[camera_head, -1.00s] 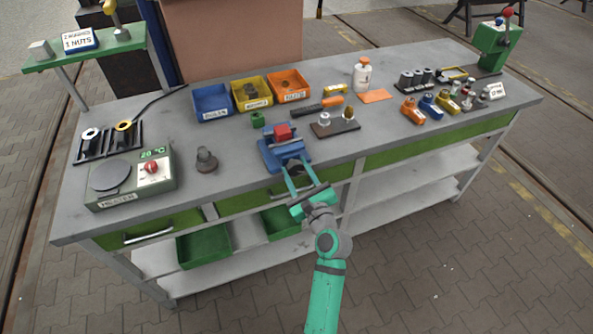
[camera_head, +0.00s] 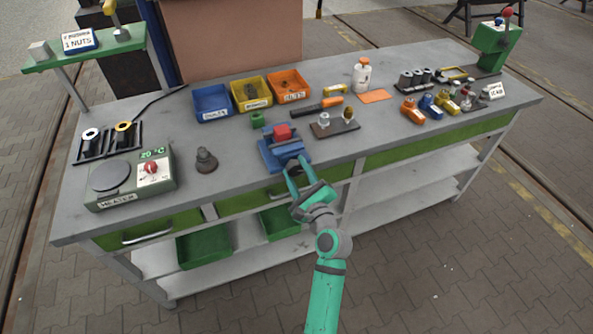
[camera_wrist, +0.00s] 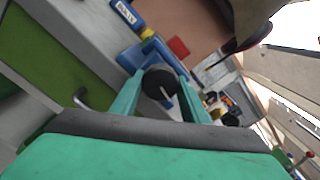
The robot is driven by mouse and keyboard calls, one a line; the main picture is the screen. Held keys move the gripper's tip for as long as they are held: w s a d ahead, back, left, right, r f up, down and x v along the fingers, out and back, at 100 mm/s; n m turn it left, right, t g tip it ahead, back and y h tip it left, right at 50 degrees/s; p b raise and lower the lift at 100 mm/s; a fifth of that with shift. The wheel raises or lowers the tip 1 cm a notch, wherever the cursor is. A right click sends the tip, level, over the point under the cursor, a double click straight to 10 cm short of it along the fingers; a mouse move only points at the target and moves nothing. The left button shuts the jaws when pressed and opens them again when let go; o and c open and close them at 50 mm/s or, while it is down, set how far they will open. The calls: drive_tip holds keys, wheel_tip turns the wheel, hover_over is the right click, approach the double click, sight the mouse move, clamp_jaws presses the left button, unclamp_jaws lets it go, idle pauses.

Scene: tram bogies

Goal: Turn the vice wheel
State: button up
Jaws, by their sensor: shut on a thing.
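The blue vice (camera_head: 284,150) stands at the front edge of the workbench, with a red block (camera_head: 282,132) between its jaws. The vice also shows in the wrist view (camera_wrist: 137,56), with the red block (camera_wrist: 178,47) behind the wheel. The dark round vice wheel (camera_wrist: 160,82) bears a pale line and faces the wrist camera. My gripper (camera_head: 294,170) reaches the front of the vice, its two green fingers on either side of the wheel. In the wrist view my gripper (camera_wrist: 160,92) is shut on the wheel. In the head view the wheel is mostly hidden by the fingers.
A heater box (camera_head: 133,180) and a dark knobbed weight (camera_head: 206,160) stand left of the vice. Blue, yellow and orange bins (camera_head: 288,86) stand behind it. A small board with fittings (camera_head: 335,126) lies close on the right. Drawers are below.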

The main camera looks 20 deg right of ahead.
drive_tip(key=o, duration=1.1)
drive_tip(key=shift+c, duration=0.2)
drive_tip(key=s, duration=1.1)
drive_tip(key=shift+d, duration=0.15)
drive_tip(key=shift+w, duration=0.1)
